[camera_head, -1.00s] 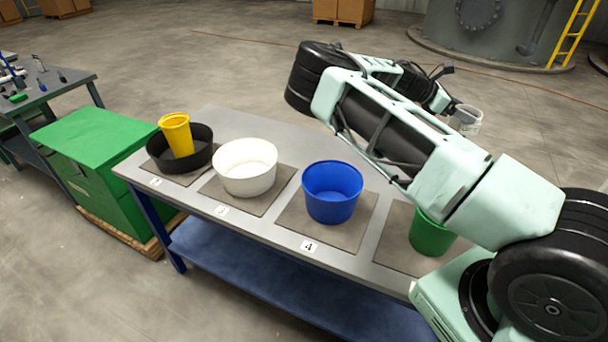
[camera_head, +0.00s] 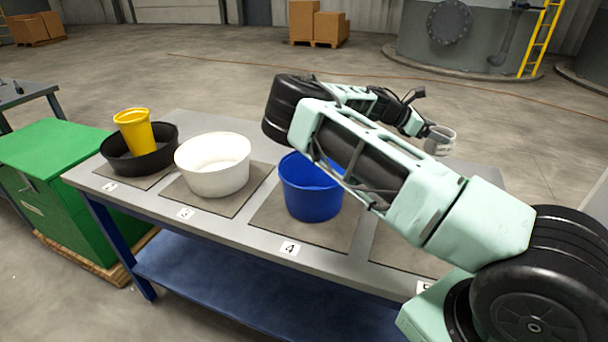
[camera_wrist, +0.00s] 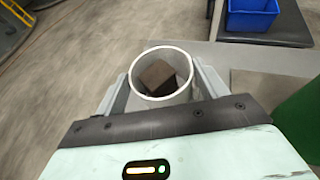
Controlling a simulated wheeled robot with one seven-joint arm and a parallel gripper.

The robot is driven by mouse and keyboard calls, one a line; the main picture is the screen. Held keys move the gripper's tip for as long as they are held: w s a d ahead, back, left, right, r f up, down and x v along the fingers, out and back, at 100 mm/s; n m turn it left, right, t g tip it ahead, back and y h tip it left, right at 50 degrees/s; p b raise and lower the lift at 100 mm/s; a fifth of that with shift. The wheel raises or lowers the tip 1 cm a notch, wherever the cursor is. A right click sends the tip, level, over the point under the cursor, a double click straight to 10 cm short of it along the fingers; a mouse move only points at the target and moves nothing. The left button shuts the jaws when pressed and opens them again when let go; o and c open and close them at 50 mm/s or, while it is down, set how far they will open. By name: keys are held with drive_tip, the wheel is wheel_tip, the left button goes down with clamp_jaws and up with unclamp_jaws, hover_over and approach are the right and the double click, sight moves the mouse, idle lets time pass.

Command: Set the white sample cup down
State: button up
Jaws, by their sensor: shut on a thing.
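The white sample cup (camera_head: 440,142) is held at the end of my arm, beyond the far side of the table in the head view. In the wrist view the cup (camera_wrist: 160,97) is seen from above, with a brown lump and darker matter inside. My gripper (camera_wrist: 160,82) is shut on the cup, with one finger on each side of it. The grey table (camera_head: 240,135) carries a black tub (camera_head: 152,160) with a yellow cup (camera_head: 134,130) leaning in it, a white tub (camera_head: 213,168) and a blue tub (camera_head: 310,200), each on a mat.
A green bucket (camera_wrist: 300,120) shows at the wrist view's right edge; my arm hides it in the head view. A blue tub (camera_wrist: 250,15) stands at the top there. A green crate (camera_head: 60,180) stands left of the table.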

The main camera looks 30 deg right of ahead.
wheel_tip(320, 180, down, 10)
drive_tip(key=shift+p, duration=0.65)
drive_tip(key=shift+f, duration=0.1)
drive_tip(key=o, duration=1)
drive_tip(key=shift+c, duration=0.2)
drive_tip(key=b+v, duration=0.1)
drive_tip(key=v, duration=1.1)
drive_tip(key=shift+b, duration=0.4)
